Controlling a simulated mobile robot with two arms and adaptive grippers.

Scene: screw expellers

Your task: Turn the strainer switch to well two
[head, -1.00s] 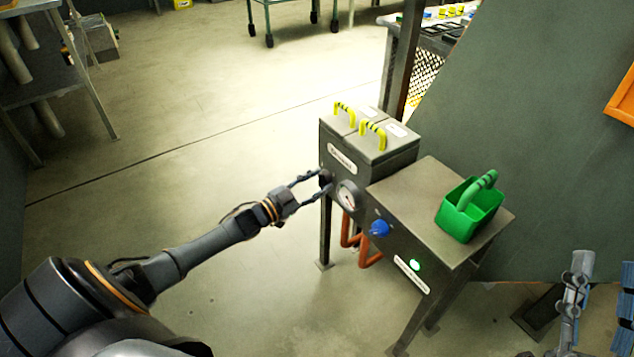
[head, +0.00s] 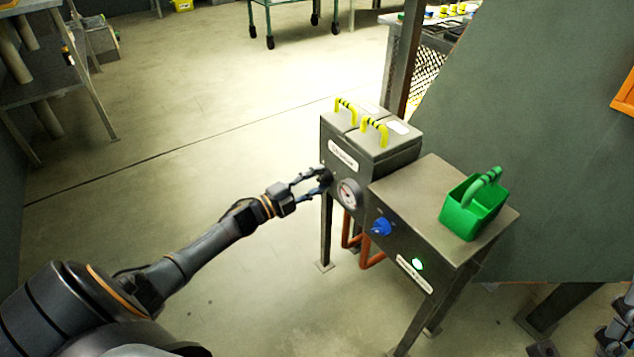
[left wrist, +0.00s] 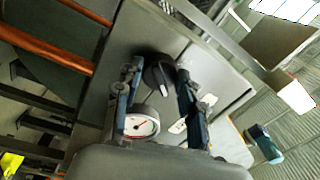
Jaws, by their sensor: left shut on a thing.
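The strainer switch appears to be the black knob (left wrist: 158,75) on the front of the grey two-lidded box (head: 385,162). My left gripper (head: 322,180) is shut on this knob, with its fingers on either side of it in the left wrist view (left wrist: 160,88). In the head view the fingers mostly hide the knob, and I cannot tell which well it points to. The label (head: 343,156) above it is too small to read. My right gripper (head: 612,330) is cut off at the lower right edge, and its fingers are unclear.
A round gauge (head: 349,194) sits just right of the knob. The adjoining cabinet (head: 408,185) has a blue knob (head: 381,227), a lit green lamp (head: 418,264) and a green basket (head: 473,210) on top. Orange pipes (head: 370,258) run below.

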